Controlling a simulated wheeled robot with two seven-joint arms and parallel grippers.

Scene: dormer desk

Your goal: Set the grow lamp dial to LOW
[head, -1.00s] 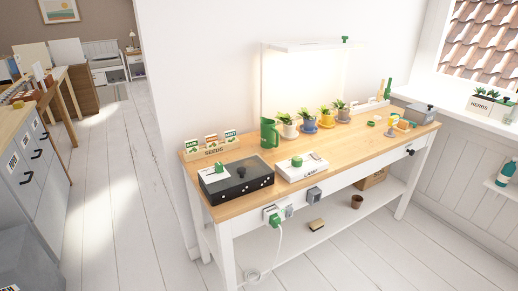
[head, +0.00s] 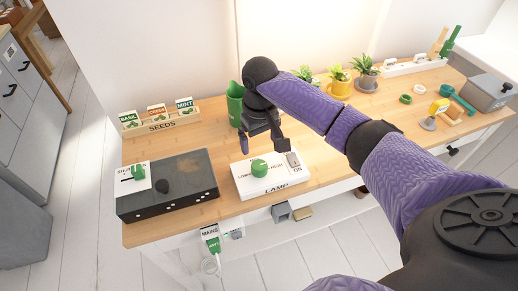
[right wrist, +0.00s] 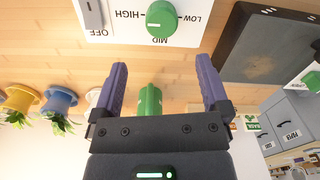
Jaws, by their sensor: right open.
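The lamp control box (head: 243,185) is white, marked LAMP, and lies on the desk. Its round green dial (head: 259,168) also shows at the top of the right wrist view (right wrist: 161,18), with LOW, MID and HIGH printed around it upside down. The dial's small white mark appears toward the HIGH side, but its exact setting is hard to read. A grey switch (head: 293,160) sits beside the dial. My right gripper (head: 263,145) is open and empty, just behind the dial and apart from it; its fingers show in the wrist view (right wrist: 160,68). My left gripper is out of view.
A green jug (head: 235,104) stands behind my right gripper. A black box (head: 190,185) with its own green knob lies left of the lamp box. A seed rack (head: 160,124) and potted plants (head: 339,84) stand toward the back.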

